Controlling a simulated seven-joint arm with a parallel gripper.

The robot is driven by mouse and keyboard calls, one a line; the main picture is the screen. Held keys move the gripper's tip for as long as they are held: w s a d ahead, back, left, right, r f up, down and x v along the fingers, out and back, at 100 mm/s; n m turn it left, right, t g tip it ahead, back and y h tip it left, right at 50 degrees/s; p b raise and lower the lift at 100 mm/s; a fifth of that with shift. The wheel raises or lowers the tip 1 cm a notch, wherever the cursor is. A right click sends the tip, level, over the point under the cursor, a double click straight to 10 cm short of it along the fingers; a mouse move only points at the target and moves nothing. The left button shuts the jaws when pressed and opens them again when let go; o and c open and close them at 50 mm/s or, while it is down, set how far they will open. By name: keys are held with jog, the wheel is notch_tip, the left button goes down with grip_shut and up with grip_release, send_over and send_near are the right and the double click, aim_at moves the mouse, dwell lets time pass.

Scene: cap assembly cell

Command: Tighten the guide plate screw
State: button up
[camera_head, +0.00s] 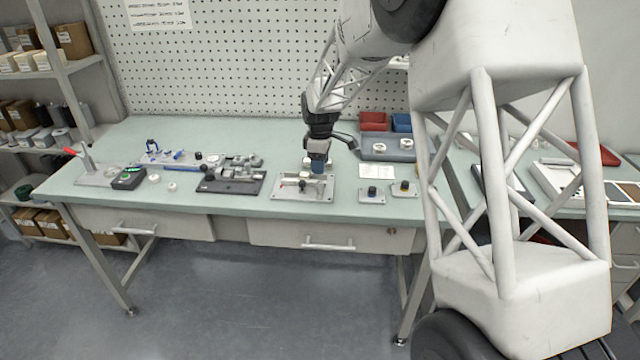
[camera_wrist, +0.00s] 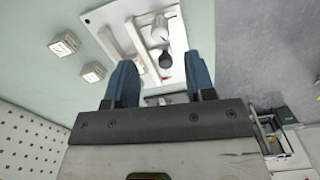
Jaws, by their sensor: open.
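A light metal base plate (camera_head: 283,194) with a white fixture on it sits near the front edge of the bench. My gripper (camera_head: 318,172) points down over the right part of this plate and partly hides it. In the wrist view the plate (camera_wrist: 100,17) lies beyond my gripper (camera_wrist: 160,82), whose two blue fingers are apart with nothing seen between their tips. A dark round knob (camera_wrist: 166,61) stands on the plate beside a white cylinder (camera_wrist: 160,31), with a small red tip near it. I cannot tell for sure which part is the guide plate screw.
Two small plates with dark knobs (camera_head: 372,195) (camera_head: 404,188) lie to the right. A dark vise-like fixture (camera_head: 232,183) and a green-lit device (camera_head: 128,178) stand to the left. A grey tray (camera_head: 376,153) and red bin (camera_head: 373,121) are behind. Bare bench lies between the fixtures.

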aim_at(320, 182)
jog(key=shift+f, duration=3.9)
jog(key=c, duration=0.9)
